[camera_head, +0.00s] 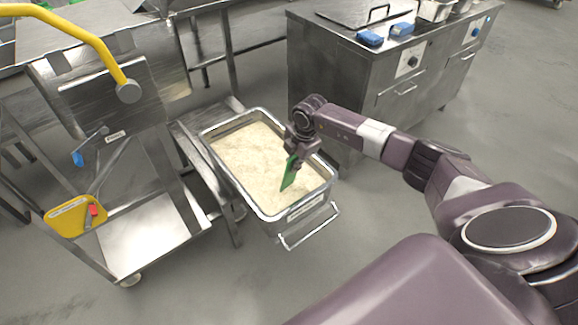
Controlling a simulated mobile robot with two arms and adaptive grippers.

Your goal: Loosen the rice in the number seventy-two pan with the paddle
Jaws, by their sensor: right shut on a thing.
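The metal pan (236,192) stands at the centre of the view, filled with pale rice (250,160). A label (305,204) is on its near end, but its number is too small to read. My right gripper (297,157) is over the right side of the pan, shut on the green paddle (289,174). The paddle points down and its lower tip is at or just above the rice; I cannot tell if it touches. My left gripper is not in view.
A steel cabinet (345,80) with blue items (370,38) stands behind my right arm. The floor in front of the pan is clear.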

